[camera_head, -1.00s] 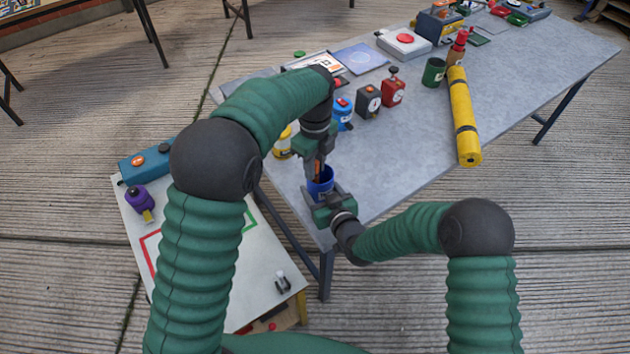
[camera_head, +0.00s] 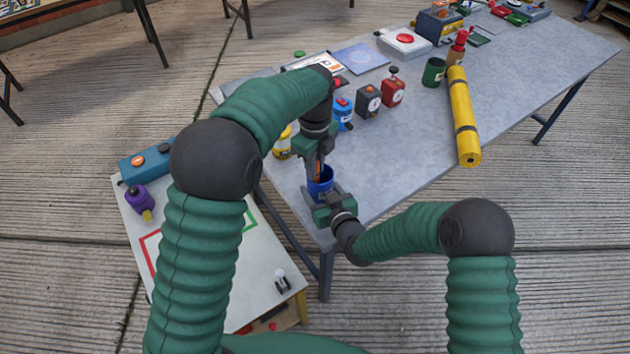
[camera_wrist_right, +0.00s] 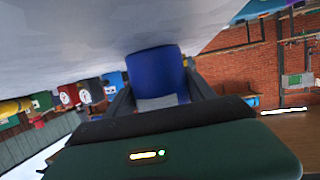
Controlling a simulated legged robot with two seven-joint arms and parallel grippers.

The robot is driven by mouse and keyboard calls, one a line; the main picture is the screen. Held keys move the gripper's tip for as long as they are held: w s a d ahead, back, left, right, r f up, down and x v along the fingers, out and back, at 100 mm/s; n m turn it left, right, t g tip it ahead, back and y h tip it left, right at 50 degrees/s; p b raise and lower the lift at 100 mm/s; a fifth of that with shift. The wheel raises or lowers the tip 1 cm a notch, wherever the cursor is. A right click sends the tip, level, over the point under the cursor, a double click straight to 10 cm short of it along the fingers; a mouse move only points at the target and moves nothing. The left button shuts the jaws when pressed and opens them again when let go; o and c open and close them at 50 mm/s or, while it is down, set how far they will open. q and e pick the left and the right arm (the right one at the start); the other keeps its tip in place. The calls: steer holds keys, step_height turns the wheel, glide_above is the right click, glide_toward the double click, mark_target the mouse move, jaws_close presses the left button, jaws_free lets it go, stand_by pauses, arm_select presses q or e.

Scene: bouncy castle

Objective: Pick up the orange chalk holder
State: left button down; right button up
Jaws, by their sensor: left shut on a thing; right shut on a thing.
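A blue cup (camera_head: 321,188) stands at the near left corner of the grey table. My right gripper (camera_head: 323,195) is shut around the cup's sides from the front; the cup also shows between its fingers in the right wrist view (camera_wrist_right: 158,75). My left gripper (camera_head: 318,169) points straight down at the cup's mouth and is shut on a small orange thing (camera_head: 318,178), which appears to be the orange chalk holder. Its lower part is hidden in the cup, and the fingers hide much of the rest.
Blue, dark and red timers (camera_head: 368,101) stand behind the grippers, with a yellow bottle (camera_head: 282,143) to the left. A yellow roll (camera_head: 464,115) lies to the right. A low white table (camera_head: 190,280) stands at left. Grey tabletop (camera_head: 420,135) between timers and roll is clear.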

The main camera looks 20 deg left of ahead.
arm_select(q)
steer(key=shift+r, duration=0.1)
stand_by(0.6)
step_height(320, 180, up, 18)
arm_select(e)
steer(key=o, duration=1.8)
steer(key=v, duration=1.1)
steer(key=shift+s+d+r, duration=0.15)
steer(key=shift+s+d, duration=0.1)
steer(key=shift+s, duration=0.15)
